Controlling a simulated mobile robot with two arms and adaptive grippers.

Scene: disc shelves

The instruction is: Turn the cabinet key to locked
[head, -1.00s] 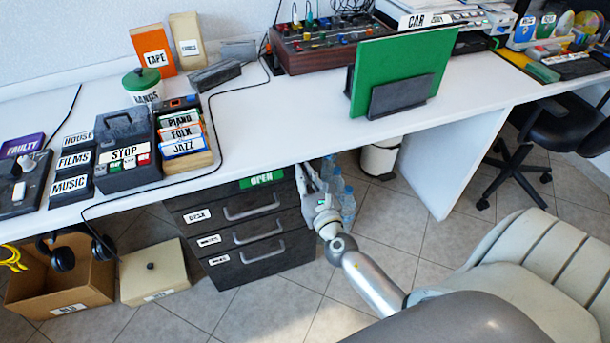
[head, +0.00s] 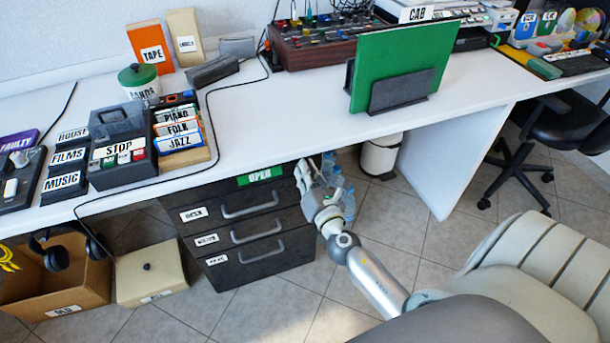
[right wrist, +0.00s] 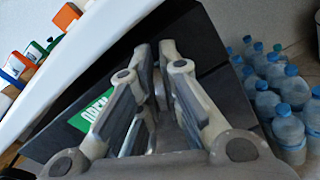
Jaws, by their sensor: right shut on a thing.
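The dark cabinet (head: 270,225) with three handled drawers stands under the desk. A green OPEN sign (head: 260,175) is on its top front strip and also shows in the right wrist view (right wrist: 88,113). My right gripper (head: 308,172) is at the cabinet's upper right front corner, right of the sign. In the right wrist view its fingers (right wrist: 167,72) close together against the dark front. They are shut on the cabinet key, which the fingers hide. My left gripper is not in view.
The white desk edge (head: 330,143) runs just above the gripper. Several water bottles (right wrist: 285,120) stand right of the cabinet, near the hand. A white bin (head: 381,158) is behind them. A chair (head: 535,260) fills the lower right.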

